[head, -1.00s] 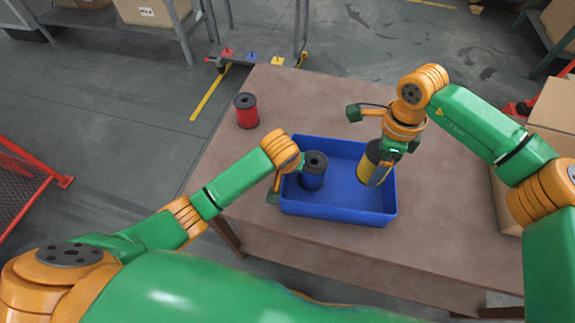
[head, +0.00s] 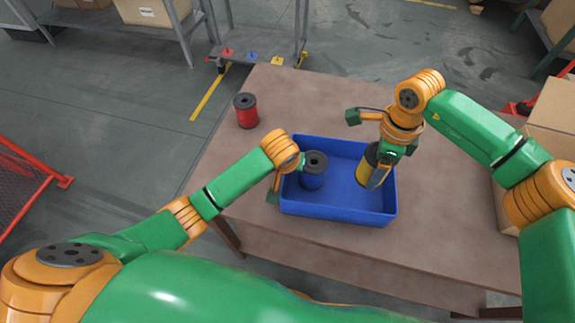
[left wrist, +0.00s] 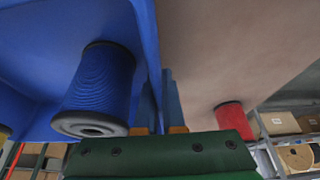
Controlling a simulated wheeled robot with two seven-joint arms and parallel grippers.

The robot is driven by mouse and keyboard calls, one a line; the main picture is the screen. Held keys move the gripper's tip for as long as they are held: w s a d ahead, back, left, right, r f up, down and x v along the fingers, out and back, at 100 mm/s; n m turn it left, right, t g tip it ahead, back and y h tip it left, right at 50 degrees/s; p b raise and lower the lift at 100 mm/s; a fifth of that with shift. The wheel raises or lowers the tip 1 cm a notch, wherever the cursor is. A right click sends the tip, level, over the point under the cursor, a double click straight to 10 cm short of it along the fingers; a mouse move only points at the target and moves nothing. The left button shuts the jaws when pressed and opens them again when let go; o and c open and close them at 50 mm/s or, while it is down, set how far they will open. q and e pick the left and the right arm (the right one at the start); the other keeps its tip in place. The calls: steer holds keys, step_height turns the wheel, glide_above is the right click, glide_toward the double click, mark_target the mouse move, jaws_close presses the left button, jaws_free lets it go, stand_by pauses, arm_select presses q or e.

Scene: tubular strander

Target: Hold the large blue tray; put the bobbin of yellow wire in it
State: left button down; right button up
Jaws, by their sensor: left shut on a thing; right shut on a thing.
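The large blue tray (head: 340,206) sits on the brown table, and its left wall also shows in the left wrist view (left wrist: 150,50). My left gripper (head: 279,182) is shut on the tray's left wall. The bobbin of yellow wire (head: 367,167) is at the tray's right side, upright or nearly so. My right gripper (head: 378,172) is shut on it and partly covers it. I cannot tell whether the bobbin touches the tray floor. A bobbin of blue wire (head: 313,172) stands inside the tray at the left; it also shows in the left wrist view (left wrist: 98,88).
A bobbin of red wire (head: 246,111) stands on the table (head: 300,100) behind the tray at the left. Cardboard boxes (head: 552,118) are at the right edge. The table is clear in front of the tray. A red mesh barrier (head: 22,190) stands on the floor at far left.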

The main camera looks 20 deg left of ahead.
mark_target(361, 193)
steer(key=shift+f, duration=4.15)
steer(key=o, duration=1.6)
steer(key=shift+c, duration=0.2)
arm_select(q)
steer(key=c, duration=0.9)
jaws_free()
steer(key=shift+c, duration=0.2)
steer(key=v, duration=1.1)
steer(key=shift+r, duration=0.2)
steer(key=shift+s+r, duration=0.25)
steer(key=shift+r, duration=0.05)
arm_select(e)
step_height(361, 193, up, 12)
